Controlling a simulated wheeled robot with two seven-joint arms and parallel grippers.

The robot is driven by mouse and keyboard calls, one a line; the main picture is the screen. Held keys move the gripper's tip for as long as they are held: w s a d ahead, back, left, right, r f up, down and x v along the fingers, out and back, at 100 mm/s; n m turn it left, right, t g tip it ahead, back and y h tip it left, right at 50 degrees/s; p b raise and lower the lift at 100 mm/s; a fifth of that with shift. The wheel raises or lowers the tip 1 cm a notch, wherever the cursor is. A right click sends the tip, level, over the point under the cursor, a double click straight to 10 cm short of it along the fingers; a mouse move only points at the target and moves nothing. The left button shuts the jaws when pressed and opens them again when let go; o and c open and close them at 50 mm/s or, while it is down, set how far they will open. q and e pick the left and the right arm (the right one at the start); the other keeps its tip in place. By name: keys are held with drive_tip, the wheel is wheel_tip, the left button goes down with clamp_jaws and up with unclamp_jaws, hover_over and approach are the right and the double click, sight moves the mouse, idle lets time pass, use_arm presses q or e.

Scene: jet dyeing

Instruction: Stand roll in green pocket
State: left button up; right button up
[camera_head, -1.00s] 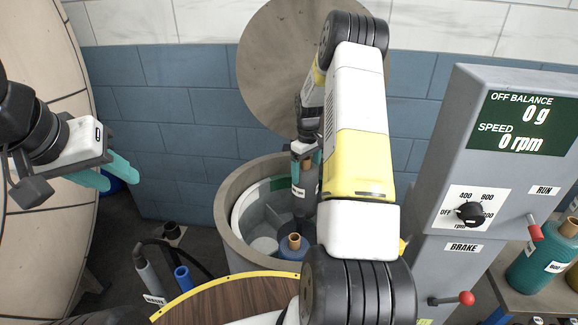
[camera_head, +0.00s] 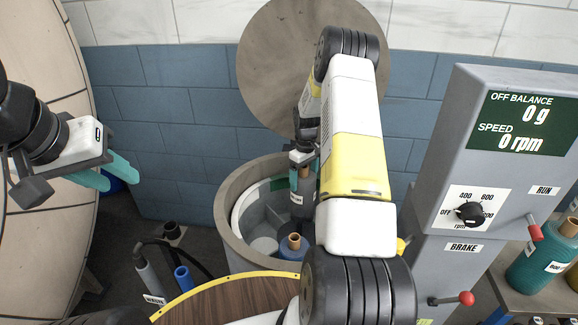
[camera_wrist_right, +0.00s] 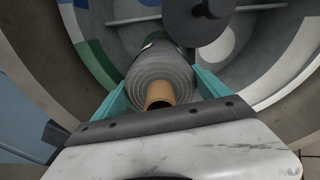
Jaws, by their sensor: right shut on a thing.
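A grey roll (camera_head: 299,203) with a tan core and a white label is held upright, or nearly so, inside the round drum (camera_head: 232,208). My right gripper (camera_head: 303,160) is shut on its upper end; the right wrist view shows the grey roll (camera_wrist_right: 160,68) between the teal fingers (camera_wrist_right: 160,88). A green patch (camera_head: 279,184) marks the drum's inner wall behind the roll; green (camera_wrist_right: 97,62) also shows left of the roll in the right wrist view. Whether the roll's foot touches the drum floor is hidden. My left gripper (camera_head: 107,172) is open and empty, far left of the drum.
A blue roll (camera_head: 291,248) with a tan core stands inside the drum near the held roll. The round lid (camera_head: 275,60) stands raised behind. A grey control panel (camera_head: 480,180) reads 0 g and 0 rpm at right. A brown, yellow-edged surface (camera_head: 225,300) lies in front.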

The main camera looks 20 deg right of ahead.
drive_tip(key=shift+f, duration=0.4)
drive_tip(key=o, duration=1.9)
drive_tip(key=shift+o, duration=0.2)
wheel_tip(320, 180, up, 13)
drive_tip(key=shift+f, duration=0.1)
drive_tip(key=s+a+r+m+t, duration=0.1)
drive_tip(key=s+a+r+t, duration=0.1)
drive_tip(key=s+a+r, duration=0.6)
drive_tip(key=s+a+r+m+t, duration=0.15)
drive_tip(key=s+r, duration=0.45)
drive_tip(key=r, duration=0.6)
drive_tip(key=s+a+r+m+t+y, duration=0.1)
drive_tip(key=s+a, duration=0.3)
drive_tip(key=s, duration=0.5)
drive_tip(key=s+a+r+m+t+y, duration=0.1)
drive_tip(key=s+a+r, duration=0.1)
drive_tip(key=s, duration=0.7)
drive_tip(key=shift+a+t, duration=0.35)
drive_tip(key=shift+a, duration=0.5)
